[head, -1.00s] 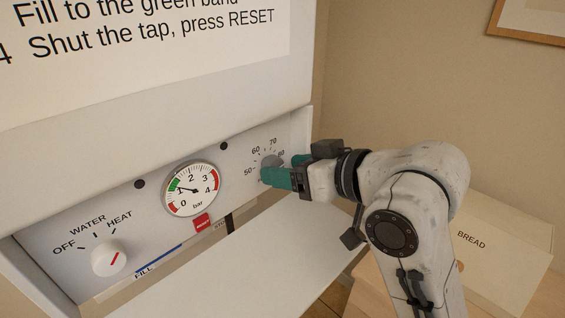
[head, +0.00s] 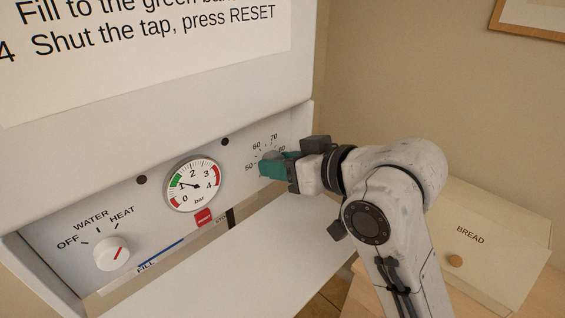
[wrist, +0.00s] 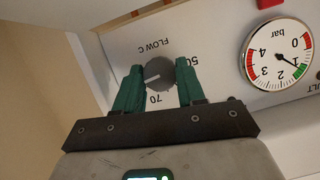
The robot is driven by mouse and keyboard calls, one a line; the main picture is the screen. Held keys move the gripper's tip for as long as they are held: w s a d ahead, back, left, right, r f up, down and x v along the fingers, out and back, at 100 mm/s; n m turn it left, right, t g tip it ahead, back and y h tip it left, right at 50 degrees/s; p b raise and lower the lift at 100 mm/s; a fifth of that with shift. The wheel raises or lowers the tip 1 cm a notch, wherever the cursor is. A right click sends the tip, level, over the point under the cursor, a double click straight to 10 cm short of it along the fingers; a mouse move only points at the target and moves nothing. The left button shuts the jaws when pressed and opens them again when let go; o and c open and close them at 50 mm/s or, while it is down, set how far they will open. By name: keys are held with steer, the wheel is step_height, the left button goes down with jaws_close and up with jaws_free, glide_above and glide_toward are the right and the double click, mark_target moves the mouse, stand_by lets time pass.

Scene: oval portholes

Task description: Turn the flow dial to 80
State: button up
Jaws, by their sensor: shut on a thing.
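The flow dial is a grey round knob (wrist: 160,73) with a white pointer line, on the white panel. In the wrist view, its scale appears upside down, with 50 and 70 readable. The pointer faces left and slightly down, past 70 on the side away from 50, toward a mark hidden by the left finger. My gripper (wrist: 159,68) has its green fingers on both sides of the knob and is shut on it.
Left of the dial are a pressure gauge (head: 193,185), a red button (head: 204,216) and a white water/heat knob (head: 112,253). A white flap (head: 240,255) extends below the panel. A bread box (head: 490,240) stands at the right, behind my arm.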

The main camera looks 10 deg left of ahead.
steer(key=shift+c, duration=1.1)
steer(key=shift+r+m+p, duration=0.15)
steer(key=shift+m+p, duration=0.25)
steer(key=shift+p, duration=0.45)
steer(key=shift+g, duration=0.3)
steer(key=o, duration=1.1)
steer(key=shift+c, duration=0.2)
steer(key=shift+d, duration=0.1)
steer(key=b+v, duration=0.2)
steer(key=v, duration=0.8)
steer(key=shift+s+d+f, duration=0.2)
steer(key=shift+d+f, duration=0.05)
steer(key=shift+d, duration=0.15)
steer(key=shift+d, duration=0.1)
